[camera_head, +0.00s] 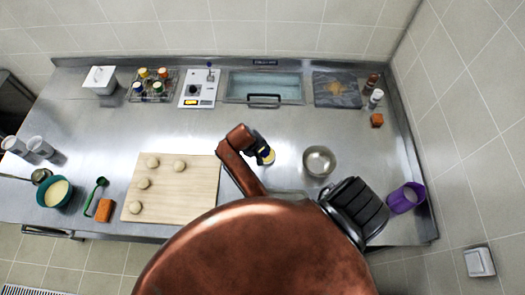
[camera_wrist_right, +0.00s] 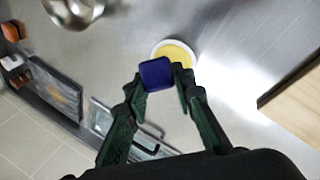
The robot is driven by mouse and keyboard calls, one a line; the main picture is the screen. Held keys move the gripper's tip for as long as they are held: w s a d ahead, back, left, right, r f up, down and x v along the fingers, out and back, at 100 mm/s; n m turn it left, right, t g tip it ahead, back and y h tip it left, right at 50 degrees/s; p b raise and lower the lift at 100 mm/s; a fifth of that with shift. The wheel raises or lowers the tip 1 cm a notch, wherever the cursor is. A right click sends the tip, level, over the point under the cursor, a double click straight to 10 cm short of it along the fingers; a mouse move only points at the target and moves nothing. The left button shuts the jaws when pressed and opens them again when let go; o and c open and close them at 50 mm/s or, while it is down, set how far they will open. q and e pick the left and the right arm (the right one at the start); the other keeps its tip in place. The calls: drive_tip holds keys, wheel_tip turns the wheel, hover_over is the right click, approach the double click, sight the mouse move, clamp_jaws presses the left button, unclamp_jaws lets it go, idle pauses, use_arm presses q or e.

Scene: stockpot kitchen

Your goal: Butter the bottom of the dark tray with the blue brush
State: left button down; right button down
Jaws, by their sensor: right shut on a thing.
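The dark tray (camera_head: 322,86) lies flat at the back of the counter, right of the sink. A golden-yellow patch shows on its bottom; the tray also shows in the right wrist view (camera_wrist_right: 66,78). My right gripper (camera_head: 262,150) is shut on the blue brush (camera_wrist_right: 156,74), near the counter's middle. The brush's blue block stands between the fingertips (camera_wrist_right: 157,88). A small white dish (camera_wrist_right: 193,58) with yellow butter (camera_wrist_right: 175,54) is right by the brush. The brush hides part of the dish, and I cannot tell whether they touch. My left gripper is not in view.
A metal bowl (camera_head: 319,161) stands right of the gripper, a purple cup (camera_head: 405,197) farther right. The sink (camera_head: 264,82) is behind. A wooden board (camera_head: 195,200) with several dough balls lies left. Bottles (camera_head: 375,98) and an orange block (camera_head: 377,120) stand right of the tray.

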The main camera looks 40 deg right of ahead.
drive_tip(key=shift+f, duration=0.55)
idle(1.4)
drive_tip(key=shift+r, duration=3.6)
